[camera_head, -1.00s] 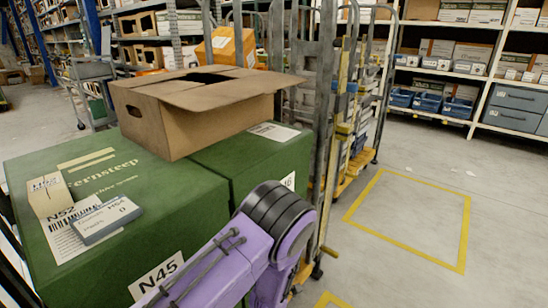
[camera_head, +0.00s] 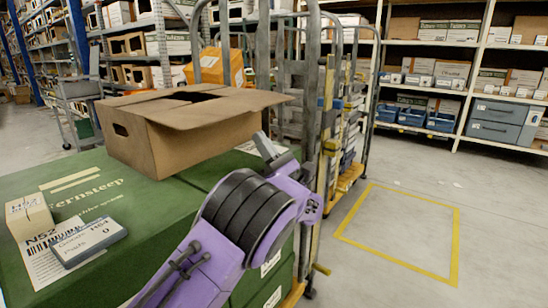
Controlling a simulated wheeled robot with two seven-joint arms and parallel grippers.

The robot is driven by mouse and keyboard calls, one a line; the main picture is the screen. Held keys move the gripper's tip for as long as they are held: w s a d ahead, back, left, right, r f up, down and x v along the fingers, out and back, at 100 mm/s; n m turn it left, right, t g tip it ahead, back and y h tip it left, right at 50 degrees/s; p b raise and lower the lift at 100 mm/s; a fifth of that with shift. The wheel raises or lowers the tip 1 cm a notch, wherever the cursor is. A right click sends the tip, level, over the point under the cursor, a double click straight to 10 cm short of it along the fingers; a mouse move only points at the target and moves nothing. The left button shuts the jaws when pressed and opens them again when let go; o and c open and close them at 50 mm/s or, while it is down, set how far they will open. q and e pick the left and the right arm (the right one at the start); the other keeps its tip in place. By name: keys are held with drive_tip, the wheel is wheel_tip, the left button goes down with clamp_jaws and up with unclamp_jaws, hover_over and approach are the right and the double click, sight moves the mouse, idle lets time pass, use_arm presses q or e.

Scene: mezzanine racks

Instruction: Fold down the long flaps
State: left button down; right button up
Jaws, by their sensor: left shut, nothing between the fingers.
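The brown cardboard box (camera_head: 170,148) stands on the large green boxes, with a hand hole in its left end. Its top flaps (camera_head: 225,106) lie roughly level over the top and stick out past the right end. A dark gap (camera_head: 192,96) shows between them toward the back. My left gripper (camera_head: 264,146) is shut and empty, close by the box's right end below the overhanging flap. Its fingers are small and partly hidden by my purple arm, and I cannot tell whether they touch the box. My right gripper is not in view.
The green boxes (camera_head: 62,260) carry a small tan carton (camera_head: 29,216) and a grey labelled box (camera_head: 88,240) at the left. Metal cart uprights (camera_head: 316,90) stand just right of my gripper. A yellow floor outline (camera_head: 455,240) at the right is empty.

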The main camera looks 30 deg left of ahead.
sight(253, 111)
use_arm(q)
wheel_tip(253, 111, up, 4)
drive_tip(key=shift+a+r+p, duration=0.1)
drive_tip(key=shift+r+p, duration=0.1)
drive_tip(key=shift+p, duration=0.1)
drive_tip(key=shift+r, duration=0.15)
